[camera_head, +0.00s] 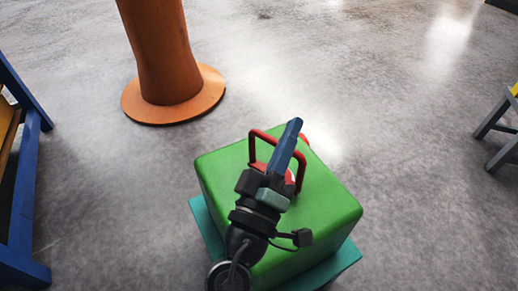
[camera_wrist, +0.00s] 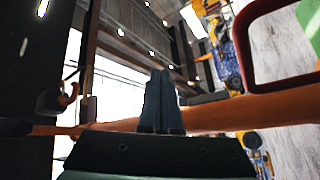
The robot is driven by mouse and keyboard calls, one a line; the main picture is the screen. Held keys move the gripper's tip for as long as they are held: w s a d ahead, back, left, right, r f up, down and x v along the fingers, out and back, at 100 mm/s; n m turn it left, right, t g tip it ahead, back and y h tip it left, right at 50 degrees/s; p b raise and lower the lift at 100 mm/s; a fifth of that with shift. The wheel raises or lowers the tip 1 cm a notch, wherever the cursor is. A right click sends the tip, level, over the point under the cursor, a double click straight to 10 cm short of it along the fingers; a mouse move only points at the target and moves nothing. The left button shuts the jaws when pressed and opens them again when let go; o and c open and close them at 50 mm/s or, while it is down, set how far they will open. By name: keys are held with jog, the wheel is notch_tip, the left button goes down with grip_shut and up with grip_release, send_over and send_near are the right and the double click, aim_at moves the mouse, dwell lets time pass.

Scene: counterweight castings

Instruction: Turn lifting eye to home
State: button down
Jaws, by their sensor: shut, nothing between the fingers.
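The green casting (camera_head: 325,210) is a block with rounded edges on a teal base (camera_head: 205,225) in the head view. A red lifting eye, a squared loop (camera_head: 252,148), stands on its top. My gripper (camera_head: 295,124) crosses in front of the eye and hides much of its middle. The eye also shows at the upper right of the wrist view (camera_wrist: 242,62), beside the fingers. My gripper's blue fingers (camera_wrist: 161,72) are together with nothing between them. Whether they touch the loop I cannot tell.
An orange column (camera_head: 160,60) with a round foot stands behind the block. A blue frame (camera_head: 22,200) stands at the left edge, and a grey stand (camera_head: 497,125) at the right edge. The grey floor (camera_head: 420,150) between is clear.

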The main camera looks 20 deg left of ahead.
jog(key=s+a+f+n+g+y+p, duration=0.2)
jog(key=s+a+f+n+y, duration=0.15)
jog(key=s+f+n, duration=0.35)
jog(key=s+a+f+n+g+y+p, duration=0.1)
jog(key=s+a+f+n+g+y, duration=0.3)
jog(key=f, duration=0.4)
jog(key=shift+t+h, duration=0.65)
jog(key=shift+t, duration=0.05)
jog(key=x, duration=0.3)
jog(key=p+x, duration=0.1)
jog(key=x, duration=0.3)
jog(key=p+x, duration=0.1)
jog(key=x, duration=0.3)
jog(key=shift+s+a+f, duration=0.1)
jog(key=shift+s+a, duration=0.05)
jog(key=shift+a, duration=0.15)
jog(key=shift+w+d+f+b, duration=0.15)
jog(key=shift+w+d, duration=0.1)
jog(key=shift+w, duration=0.3)
jog(key=shift+w+d+f+b, duration=0.15)
jog(key=shift+w+d, duration=0.1)
jog(key=shift+w, duration=0.35)
jog(key=shift+w+d+r, duration=0.15)
jog(key=shift+w+d, duration=0.2)
jog(key=shift+w, duration=0.35)
